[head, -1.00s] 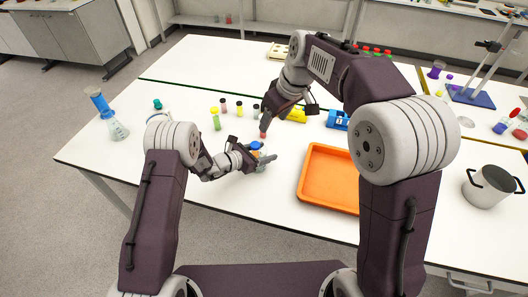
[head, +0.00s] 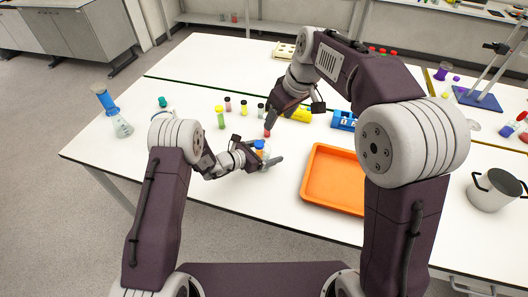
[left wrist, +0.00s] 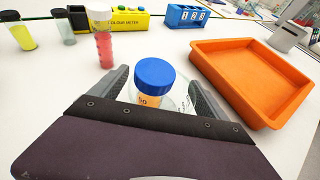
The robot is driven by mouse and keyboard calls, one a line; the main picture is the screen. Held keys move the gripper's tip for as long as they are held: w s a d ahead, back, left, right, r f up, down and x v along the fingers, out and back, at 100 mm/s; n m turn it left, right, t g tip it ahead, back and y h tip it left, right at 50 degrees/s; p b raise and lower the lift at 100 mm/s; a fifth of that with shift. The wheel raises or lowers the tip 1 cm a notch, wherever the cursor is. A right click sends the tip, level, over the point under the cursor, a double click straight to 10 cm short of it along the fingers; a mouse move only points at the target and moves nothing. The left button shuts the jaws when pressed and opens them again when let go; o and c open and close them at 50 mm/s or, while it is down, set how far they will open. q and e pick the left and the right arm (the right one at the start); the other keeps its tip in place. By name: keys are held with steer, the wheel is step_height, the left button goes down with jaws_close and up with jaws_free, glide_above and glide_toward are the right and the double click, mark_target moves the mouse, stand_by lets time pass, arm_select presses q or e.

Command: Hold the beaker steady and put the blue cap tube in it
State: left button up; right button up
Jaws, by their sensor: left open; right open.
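The blue cap tube (left wrist: 154,76) has a wide blue screw cap and an orange label. It stands between my left gripper's fingers in the left wrist view and shows small in the head view (head: 259,145). The clear beaker (left wrist: 182,98) shows faintly around the tube, which appears to be inside it; its lower part is hidden by my gripper. My left gripper (head: 270,158) is open, with one finger on each side of the beaker. I cannot tell whether they touch it. My right gripper (head: 268,120) is open and empty behind it, pointing down.
A white-capped tube of red liquid (left wrist: 104,45) stands just behind the left gripper. An orange tray (head: 333,178) lies to the right. A yellow colour meter (left wrist: 120,22) and a blue numbered block (left wrist: 187,16) stand behind. Several small vials and a flask (head: 122,128) stand left.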

arm_select(q)
steer(key=v, duration=1.1)
steer(key=shift+s+a+r, duration=0.15)
steer(key=shift+s+a, duration=0.1)
steer(key=shift+s, duration=0.05)
